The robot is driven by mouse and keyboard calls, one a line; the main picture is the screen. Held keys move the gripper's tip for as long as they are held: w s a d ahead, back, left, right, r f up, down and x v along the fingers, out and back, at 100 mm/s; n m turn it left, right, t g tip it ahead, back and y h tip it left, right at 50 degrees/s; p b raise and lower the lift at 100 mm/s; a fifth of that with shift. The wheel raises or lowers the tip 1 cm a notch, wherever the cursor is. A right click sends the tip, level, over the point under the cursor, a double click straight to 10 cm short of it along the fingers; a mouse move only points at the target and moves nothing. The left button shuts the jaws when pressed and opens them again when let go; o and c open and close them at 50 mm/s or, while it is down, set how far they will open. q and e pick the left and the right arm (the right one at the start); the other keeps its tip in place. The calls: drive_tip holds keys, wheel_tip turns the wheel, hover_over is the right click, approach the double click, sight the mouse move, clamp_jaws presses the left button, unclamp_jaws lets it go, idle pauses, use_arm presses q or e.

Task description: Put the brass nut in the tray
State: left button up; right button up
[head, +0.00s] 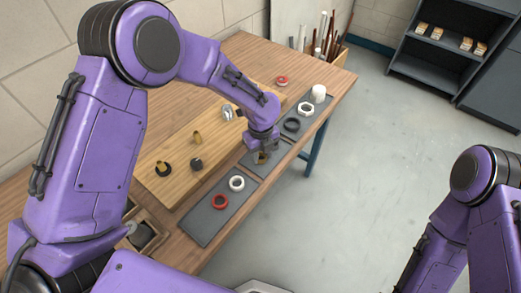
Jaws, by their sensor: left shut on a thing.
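My left gripper (262,147) points down over the middle dark grey tray section (281,152) near the table's front edge. It is shut on a small brass-coloured piece, the brass nut (262,158), mostly hidden by the fingers. The nut is at or just above the tray surface; I cannot tell whether it touches. One grey section (206,228) nearer me holds a red ring (220,202) and a white ring (237,184). Another section farther off holds a black ring (292,125), a white nut (306,108) and a white cap (318,93). My right gripper is out of view.
A wooden board (178,189) on the table (255,52) carries brass fittings (197,138), a black piece (197,164) and a chrome fitting (227,112). A red part (281,80) lies farther back. Pipes (325,40) stand at the far end. The floor at right is clear.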

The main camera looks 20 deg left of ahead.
use_arm(q)
drive_tip(key=o, duration=1)
drive_tip(key=shift+f, duration=0.15)
drive_tip(key=shift+o, duration=0.2)
drive_tip(key=shift+r, duration=0.3)
wheel_tip(320, 180, up, 12)
drive_tip(key=b, duration=0.2)
drive_tip(key=shift+f, duration=0.1)
